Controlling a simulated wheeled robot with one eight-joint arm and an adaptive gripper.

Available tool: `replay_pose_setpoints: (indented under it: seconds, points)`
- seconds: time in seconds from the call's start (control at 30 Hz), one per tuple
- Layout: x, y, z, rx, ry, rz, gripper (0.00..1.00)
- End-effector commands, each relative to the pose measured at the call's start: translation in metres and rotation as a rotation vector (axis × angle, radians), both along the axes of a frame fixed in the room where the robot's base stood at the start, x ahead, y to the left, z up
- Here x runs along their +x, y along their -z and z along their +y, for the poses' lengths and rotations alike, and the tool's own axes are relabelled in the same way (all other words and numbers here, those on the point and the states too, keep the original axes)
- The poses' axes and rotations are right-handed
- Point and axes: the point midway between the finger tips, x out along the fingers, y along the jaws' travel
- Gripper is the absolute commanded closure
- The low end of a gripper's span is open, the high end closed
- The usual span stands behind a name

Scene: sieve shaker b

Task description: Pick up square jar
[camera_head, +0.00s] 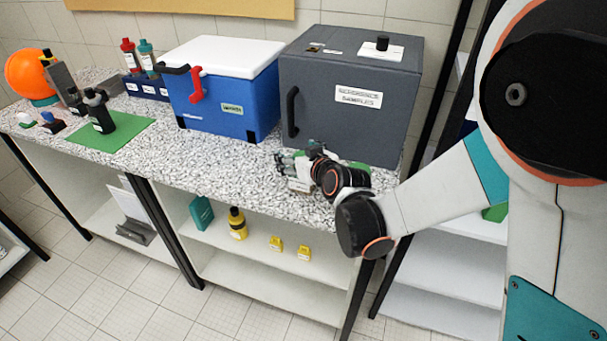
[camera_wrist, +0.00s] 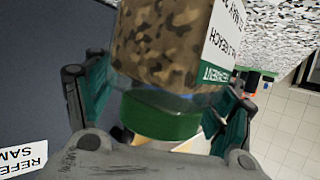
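The square jar (camera_wrist: 165,45) fills the upper middle of the wrist view. It has mottled brown contents, a white label and a green lid (camera_wrist: 160,118), and appears upside down in that picture. My gripper (camera_wrist: 160,100) has its teal-padded fingers spread on either side of the jar's lid end. The pads lie very close to the jar, but I cannot tell whether they press on it. In the head view my gripper (camera_head: 300,172) is low over the speckled counter, in front of the grey box, and largely hides the jar.
The grey box (camera_head: 345,130) stands close behind my gripper, with a blue cooler (camera_head: 225,110) left of it. The counter (camera_head: 215,165) is clear to the left, up to a green mat (camera_head: 125,135) with dark bottles. The counter's front edge is near.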

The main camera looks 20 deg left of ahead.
Motion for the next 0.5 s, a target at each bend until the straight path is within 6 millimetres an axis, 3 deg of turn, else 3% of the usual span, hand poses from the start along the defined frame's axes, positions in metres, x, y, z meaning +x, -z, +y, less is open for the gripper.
replay_pose_setpoints:
  seconds: [0.07,0.5]
  points:
    - [-0.0002,0.0001,0.0,0.0,0.0,0.0,0.64]
    - [-0.0003,0.0004,-0.0002,-0.001,0.0,0.001,0.72]
